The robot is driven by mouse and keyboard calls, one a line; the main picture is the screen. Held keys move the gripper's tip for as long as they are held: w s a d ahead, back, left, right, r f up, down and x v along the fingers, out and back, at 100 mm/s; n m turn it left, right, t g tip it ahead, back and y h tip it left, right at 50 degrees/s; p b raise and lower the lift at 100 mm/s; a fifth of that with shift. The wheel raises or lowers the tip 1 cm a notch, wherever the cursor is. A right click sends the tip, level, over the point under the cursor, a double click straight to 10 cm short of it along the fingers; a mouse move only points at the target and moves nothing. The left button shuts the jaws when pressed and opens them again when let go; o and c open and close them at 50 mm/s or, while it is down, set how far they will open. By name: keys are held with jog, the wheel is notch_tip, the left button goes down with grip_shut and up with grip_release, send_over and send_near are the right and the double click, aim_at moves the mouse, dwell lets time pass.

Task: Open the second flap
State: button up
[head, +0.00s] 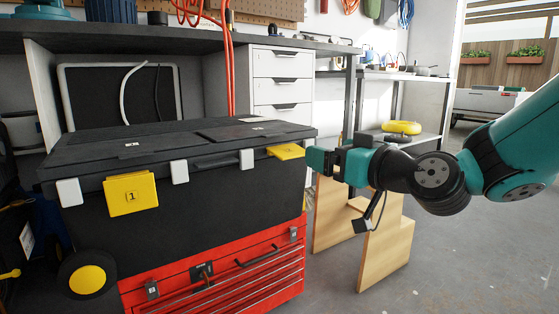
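The big black toolbox (190,200) has two yellow flaps along its front top edge. The first flap (131,194), marked 1, lies down against the front face at the left. The second flap (287,151), at the right end, is tilted up and juts out from the box; no number can be read on it. My gripper (316,160) reaches in from the right with its teal fingertips right beside the second flap's outer edge. I cannot tell whether they touch it, and the gap between the fingers is not clear.
The toolbox lid (170,138) is closed. A red drawer chest (235,272) is under the toolbox. A wooden stand (385,240) is below my arm. A shelf (420,140) with a yellow object is behind it. The floor at the lower right is clear.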

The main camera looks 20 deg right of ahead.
jog(key=w+p, duration=0.1)
jog(key=p, duration=1.8)
send_near(277, 136)
jog(key=x, duration=0.8)
jog(key=shift+w+a+r, duration=0.1)
jog(key=shift+w+r, duration=0.05)
jog(key=shift+w, duration=0.4)
jog(key=shift+c, duration=0.2)
